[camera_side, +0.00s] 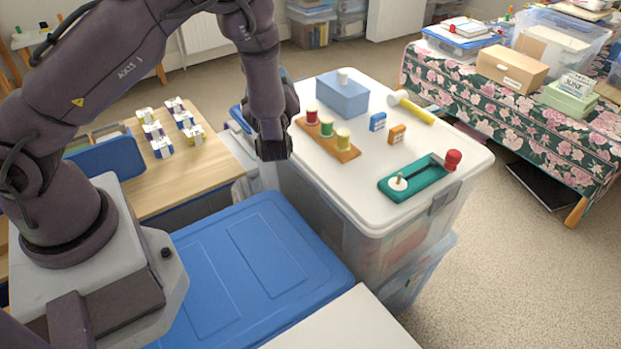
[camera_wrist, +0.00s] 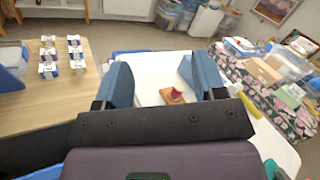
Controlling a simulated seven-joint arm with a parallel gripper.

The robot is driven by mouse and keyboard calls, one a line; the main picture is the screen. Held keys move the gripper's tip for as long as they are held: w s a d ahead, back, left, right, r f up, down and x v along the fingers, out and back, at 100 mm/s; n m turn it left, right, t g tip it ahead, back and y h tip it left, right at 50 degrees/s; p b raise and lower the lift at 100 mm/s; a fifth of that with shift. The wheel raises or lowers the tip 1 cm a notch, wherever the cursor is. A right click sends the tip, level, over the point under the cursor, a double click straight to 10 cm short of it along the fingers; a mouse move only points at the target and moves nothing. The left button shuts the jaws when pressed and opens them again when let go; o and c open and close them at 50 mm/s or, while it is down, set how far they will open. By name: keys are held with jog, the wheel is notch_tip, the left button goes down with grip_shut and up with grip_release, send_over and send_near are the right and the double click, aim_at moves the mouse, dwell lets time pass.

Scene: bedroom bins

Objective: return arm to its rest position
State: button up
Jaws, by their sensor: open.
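My gripper (camera_side: 272,150) hangs at the left edge of the white bin lid (camera_side: 400,217), above the gap beside the wooden table. In the wrist view my gripper (camera_wrist: 165,80) shows two blue fingers spread wide apart with nothing held between them. Part of the white lid and a red-topped piece on a wooden base (camera_wrist: 173,95) show beyond the fingers. My arm reaches up from its base at the left and bends down to the gripper.
On the lid stand a peg board (camera_side: 328,138), a blue box (camera_side: 343,95), a hammer toy (camera_side: 412,107), small blue and orange blocks, and a green tray (camera_side: 415,178). A wooden table (camera_side: 190,170) holds several small blocks. A blue lid (camera_side: 250,270) lies in front.

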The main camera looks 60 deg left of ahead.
jog(key=s+r+n+g+h, duration=0.5)
jog(key=s+r+n+g, duration=0.3)
jog(key=s+n+g, duration=0.3)
jog(key=s+d+r+n+t+h, duration=0.3)
jog(key=s+d+r+t+h, duration=0.1)
jog(key=d+h, duration=0.2)
jog(key=s+d+r+n+t+h, duration=0.4)
jog(key=d+h, duration=0.2)
jog(key=d, duration=0.1)
jog(key=shift+s+r, duration=0.25)
jog(key=shift+s, duration=0.05)
